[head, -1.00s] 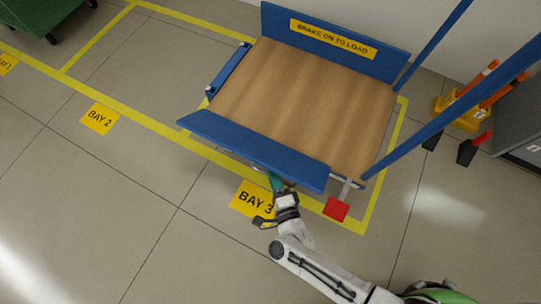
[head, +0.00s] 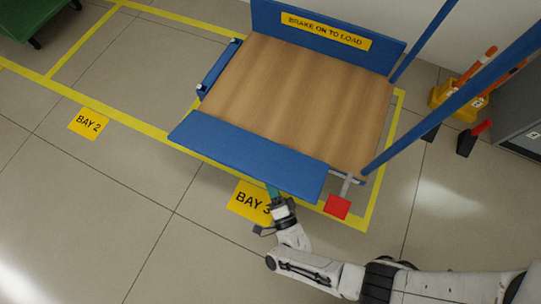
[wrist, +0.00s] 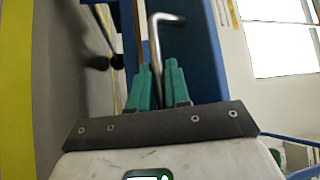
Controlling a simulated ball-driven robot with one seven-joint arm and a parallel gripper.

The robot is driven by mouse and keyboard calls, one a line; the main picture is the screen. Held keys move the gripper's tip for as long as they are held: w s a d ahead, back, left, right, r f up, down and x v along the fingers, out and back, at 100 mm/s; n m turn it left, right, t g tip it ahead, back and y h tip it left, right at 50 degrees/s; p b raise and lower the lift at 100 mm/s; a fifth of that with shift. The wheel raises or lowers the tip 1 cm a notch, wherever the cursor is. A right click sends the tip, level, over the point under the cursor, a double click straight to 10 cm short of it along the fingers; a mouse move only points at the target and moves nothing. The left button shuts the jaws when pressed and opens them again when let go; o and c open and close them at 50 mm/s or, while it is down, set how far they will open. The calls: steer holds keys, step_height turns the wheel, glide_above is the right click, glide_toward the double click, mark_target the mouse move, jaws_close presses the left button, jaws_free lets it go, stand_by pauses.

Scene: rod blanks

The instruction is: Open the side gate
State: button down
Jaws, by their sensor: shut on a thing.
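The side gate (head: 245,157) is the blue panel along the near long side of the cart. It is tilted outward from the wooden deck (head: 300,95). My gripper (head: 272,190) is at the gate's lower outer edge, right of its middle, with the fingertips partly hidden under the panel. In the wrist view my teal fingers (wrist: 160,82) are closed around a bent metal rod (wrist: 156,42), which stands up between them beside a blue panel (wrist: 200,50). The far end of the rod bends to the right.
A red pedal (head: 338,207) sticks out at the cart's near right corner. Blue uprights (head: 440,100) rise on the right. A yellow BAY 3 floor mark (head: 248,202) lies below the gripper. An orange-yellow object (head: 458,103) and grey cabinet (head: 518,110) stand right. The floor in front is clear.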

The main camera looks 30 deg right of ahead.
steer(key=shift+w+d+f+n+t, duration=0.1)
steer(key=shift+f+n+t, duration=0.2)
steer(key=shift+f, duration=0.05)
stand_by(0.3)
steer(key=c, duration=1.2)
jaws_free()
